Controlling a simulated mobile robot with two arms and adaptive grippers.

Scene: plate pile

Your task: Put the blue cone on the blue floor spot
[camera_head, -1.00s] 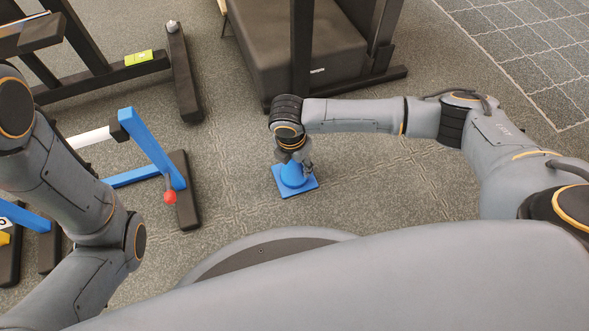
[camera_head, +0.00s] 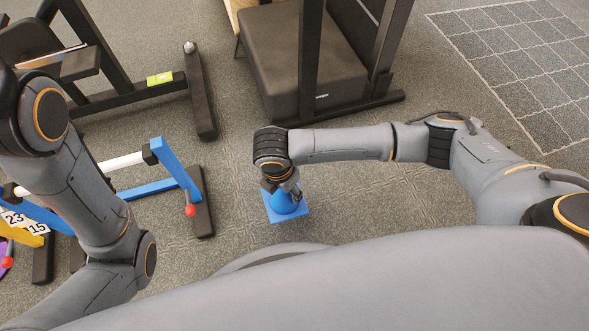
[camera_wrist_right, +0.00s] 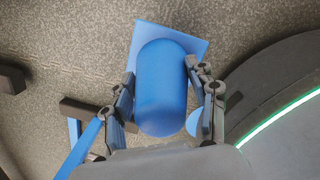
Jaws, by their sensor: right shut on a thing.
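The blue cone (camera_head: 284,203), with a square base, is held just in front of my base. My right gripper (camera_head: 283,184) is shut on it from above. In the right wrist view the cone (camera_wrist_right: 163,85) sits between the two fingers of the right gripper (camera_wrist_right: 165,95), its square base pointing away from the wrist. The gap between base and floor cannot be judged. A small light-blue patch (camera_wrist_right: 194,123) shows beside the cone, partly behind a finger; I cannot tell whether it is the blue floor spot. No blue spot shows in the head view. My left gripper is out of view.
A blue-framed rack (camera_head: 176,168) with a red knob (camera_head: 190,210) stands left of the cone. Dark gym equipment (camera_head: 303,65) stands behind it, and a black frame (camera_head: 201,95) at the upper left. Carpet (camera_head: 400,205) right of the cone is open.

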